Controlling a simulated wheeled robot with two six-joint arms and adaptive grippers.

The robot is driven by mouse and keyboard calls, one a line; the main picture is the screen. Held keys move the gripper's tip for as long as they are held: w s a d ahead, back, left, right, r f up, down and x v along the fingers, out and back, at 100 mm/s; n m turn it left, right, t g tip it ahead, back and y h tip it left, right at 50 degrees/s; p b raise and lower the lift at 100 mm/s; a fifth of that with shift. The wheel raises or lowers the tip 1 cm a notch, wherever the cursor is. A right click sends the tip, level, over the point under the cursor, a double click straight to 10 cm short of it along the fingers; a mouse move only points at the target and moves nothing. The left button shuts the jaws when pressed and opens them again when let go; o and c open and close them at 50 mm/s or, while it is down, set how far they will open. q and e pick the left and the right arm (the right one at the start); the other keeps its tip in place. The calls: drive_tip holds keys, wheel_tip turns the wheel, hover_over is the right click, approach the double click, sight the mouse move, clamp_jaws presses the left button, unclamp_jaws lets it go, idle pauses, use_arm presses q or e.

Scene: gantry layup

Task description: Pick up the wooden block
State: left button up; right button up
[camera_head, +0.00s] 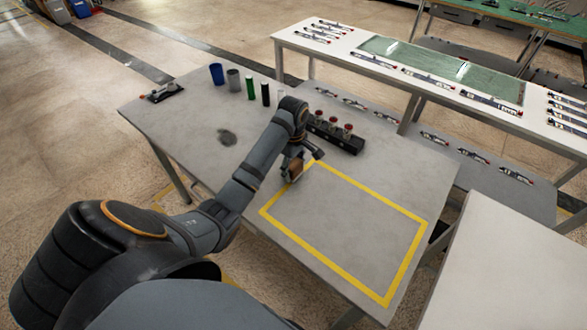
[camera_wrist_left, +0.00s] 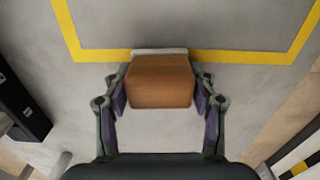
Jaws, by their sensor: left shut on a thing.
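The wooden block (camera_wrist_left: 160,82) is a brown cuboid between the finger pads of my left gripper (camera_wrist_left: 160,95) in the left wrist view. The fingers are shut on it from both sides. In the head view the block (camera_head: 295,170) shows partly at my left gripper (camera_head: 294,172), near the far left corner of the yellow outlined rectangle on the grey table (camera_head: 200,130). I cannot tell whether the block touches the table. My right gripper is not in view.
A black holder with red-topped items (camera_head: 335,133) stands close to the right of the gripper. A blue cup (camera_head: 216,74) and several cylinders line the far edge. A dark round patch (camera_head: 227,138) lies left. The yellow rectangle (camera_head: 400,274) is empty inside.

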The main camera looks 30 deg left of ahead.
sight(293, 164)
use_arm(q)
drive_tip(key=shift+w+r, duration=0.1)
drive_tip(key=shift+r, duration=0.4)
drive_tip(key=r, duration=0.1)
drive_tip(key=r+p, duration=0.2)
drive_tip(key=shift+s+d+r, duration=0.1)
drive_tip(key=shift+s+r, duration=0.05)
drive_tip(key=shift+s, duration=0.15)
drive_tip(key=s+d+r+p, duration=0.1)
drive_tip(key=s+r+p, duration=0.2)
drive_tip(key=r+p, duration=0.2)
drive_tip(key=shift+s+d+p, duration=0.25)
drive_tip(key=shift+d+p, duration=0.05)
drive_tip(key=shift+p, duration=0.8)
drive_tip(key=s+d+r+p, duration=0.1)
drive_tip(key=s, duration=0.1)
drive_tip(key=s+d+r+p, duration=0.1)
drive_tip(key=s+p, duration=0.1)
drive_tip(key=s, duration=0.1)
drive_tip(key=s+d+r+p, duration=0.1)
drive_tip(key=s+p, duration=0.1)
drive_tip(key=s, duration=0.1)
drive_tip(key=shift+d+r, duration=0.2)
drive_tip(key=shift+d, duration=0.2)
drive_tip(key=shift+c, duration=0.9)
drive_tip(key=shift+s+d+p, duration=0.15)
drive_tip(key=shift+s+p, duration=0.2)
drive_tip(key=shift+s, duration=0.05)
